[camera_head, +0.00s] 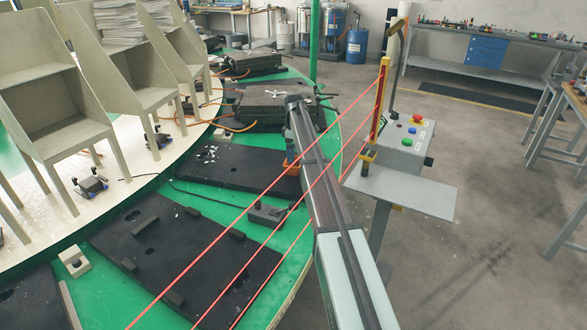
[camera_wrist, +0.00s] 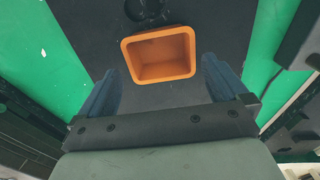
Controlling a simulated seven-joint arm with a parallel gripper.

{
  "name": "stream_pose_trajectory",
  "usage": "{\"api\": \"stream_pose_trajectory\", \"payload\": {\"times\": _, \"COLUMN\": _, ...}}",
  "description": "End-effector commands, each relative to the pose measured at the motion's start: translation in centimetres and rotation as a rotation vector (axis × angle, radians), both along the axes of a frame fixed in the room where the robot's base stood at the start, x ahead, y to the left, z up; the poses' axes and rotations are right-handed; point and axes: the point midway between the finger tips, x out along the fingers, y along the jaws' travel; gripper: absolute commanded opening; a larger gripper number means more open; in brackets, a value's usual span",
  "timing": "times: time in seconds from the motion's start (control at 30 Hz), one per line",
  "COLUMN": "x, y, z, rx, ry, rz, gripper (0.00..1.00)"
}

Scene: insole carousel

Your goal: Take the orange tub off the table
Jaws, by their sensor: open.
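The orange tub (camera_wrist: 158,69) is an open, empty box seen from above in the wrist view. It stands on a black plate (camera_wrist: 85,25) of the green round table. In the head view only a small orange part of the tub (camera_head: 291,166) shows beside my arm, which hides the rest. My gripper (camera_wrist: 163,85) is open, with one finger at the left and one at the right of the tub's near side. A gap shows on both sides, and the fingers do not visibly touch it. The height between fingers and tub is hard to tell.
A dark block with a cable (camera_head: 267,214) lies on the table near the tub. Black fixtures (camera_head: 265,95) stand behind. Red beams run from a yellow post (camera_head: 380,100) across my arm. A control stand (camera_head: 405,150) is close on the right. Beige racks (camera_head: 50,110) stand left.

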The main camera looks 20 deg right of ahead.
Motion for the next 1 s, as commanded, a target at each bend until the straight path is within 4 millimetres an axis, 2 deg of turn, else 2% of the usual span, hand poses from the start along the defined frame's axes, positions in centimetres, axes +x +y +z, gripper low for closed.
{"api": "stream_pose_trajectory", "payload": {"times": 0.27, "x": 0.0, "y": 0.1, "z": -1.6, "rx": 0.000, "ry": 0.001, "rz": 0.000, "gripper": 1.00}}
{"api": "stream_pose_trajectory", "payload": {"times": 0.63, "x": 0.1, "y": 0.2, "z": -5.9, "rx": 0.000, "ry": 0.000, "rz": -0.001, "gripper": 1.00}}
{"api": "stream_pose_trajectory", "payload": {"times": 0.9, "x": 0.1, "y": 0.2, "z": -6.2, "rx": 0.000, "ry": 0.000, "rz": -0.001, "gripper": 0.99}}
{"api": "stream_pose_trajectory", "payload": {"times": 1.0, "x": 0.1, "y": 0.2, "z": -6.2, "rx": 0.000, "ry": 0.000, "rz": -0.001, "gripper": 0.89}}
